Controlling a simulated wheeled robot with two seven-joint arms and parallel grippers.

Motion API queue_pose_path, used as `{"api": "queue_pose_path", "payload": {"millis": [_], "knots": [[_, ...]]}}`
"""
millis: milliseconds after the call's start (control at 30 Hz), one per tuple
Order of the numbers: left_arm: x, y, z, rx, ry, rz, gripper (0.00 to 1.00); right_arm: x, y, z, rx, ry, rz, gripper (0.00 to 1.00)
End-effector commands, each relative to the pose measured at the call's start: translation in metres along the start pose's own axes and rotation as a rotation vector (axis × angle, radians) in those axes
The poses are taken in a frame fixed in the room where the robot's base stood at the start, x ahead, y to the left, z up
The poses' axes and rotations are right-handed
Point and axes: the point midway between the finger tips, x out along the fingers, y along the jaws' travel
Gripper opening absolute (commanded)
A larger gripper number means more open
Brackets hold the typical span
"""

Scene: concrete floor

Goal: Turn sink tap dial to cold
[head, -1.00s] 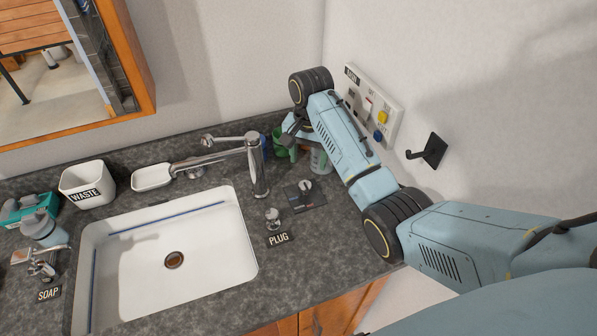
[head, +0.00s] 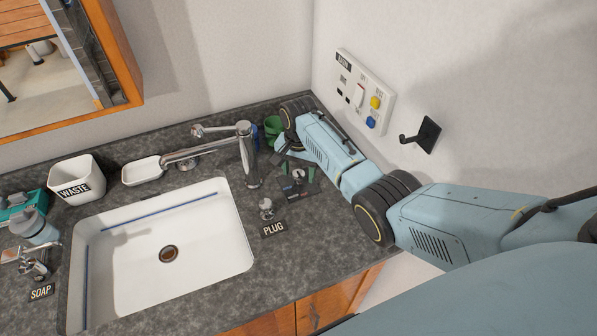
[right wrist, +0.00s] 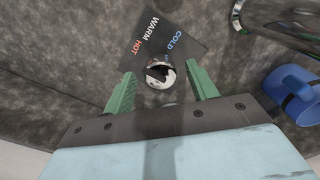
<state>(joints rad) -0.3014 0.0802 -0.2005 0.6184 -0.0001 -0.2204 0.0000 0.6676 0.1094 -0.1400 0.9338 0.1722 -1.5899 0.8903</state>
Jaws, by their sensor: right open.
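The tap dial (head: 298,175) is a small chrome knob on a dark plate (head: 309,190) at the right of the sink. In the right wrist view the dial (right wrist: 158,74) sits on the plate (right wrist: 178,22), which reads COLD in blue, WARM in white and HOT in red. I cannot tell which word the dial points to. My right gripper (right wrist: 160,72) is open, with its green fingers on either side of the dial and small gaps to it. In the head view my right gripper (head: 298,168) is over the plate, partly hidden by my arm. My left gripper is not in view.
The chrome tap (head: 248,155) stands left of the dial, and the plug knob (head: 266,210) is nearer the front. A green cup (head: 272,127) is behind my wrist. A switch panel (head: 364,92) is on the wall.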

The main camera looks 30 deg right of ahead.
Motion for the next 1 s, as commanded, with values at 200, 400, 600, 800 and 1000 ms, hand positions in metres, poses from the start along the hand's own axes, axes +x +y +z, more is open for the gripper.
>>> {"api": "queue_pose_path", "payload": {"millis": [200, 400, 600, 800, 1000], "knots": [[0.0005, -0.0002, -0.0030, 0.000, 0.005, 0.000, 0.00, 0.0040, -0.0002, 0.0001, -0.001, 0.000, 0.000, 0.58], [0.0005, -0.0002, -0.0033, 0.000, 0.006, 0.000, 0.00, 0.0037, -0.0002, 0.0001, -0.001, 0.000, 0.000, 0.48], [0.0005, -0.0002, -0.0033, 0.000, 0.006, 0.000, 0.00, 0.0036, -0.0001, 0.0000, -0.001, 0.000, 0.000, 0.22], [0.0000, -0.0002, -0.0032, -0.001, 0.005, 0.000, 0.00, 0.0034, 0.0000, 0.0000, 0.003, 0.000, 0.000, 0.13], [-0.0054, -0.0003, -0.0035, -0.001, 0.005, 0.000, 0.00, 0.0022, 0.0000, -0.0001, 0.046, 0.000, 0.001, 0.13]]}}
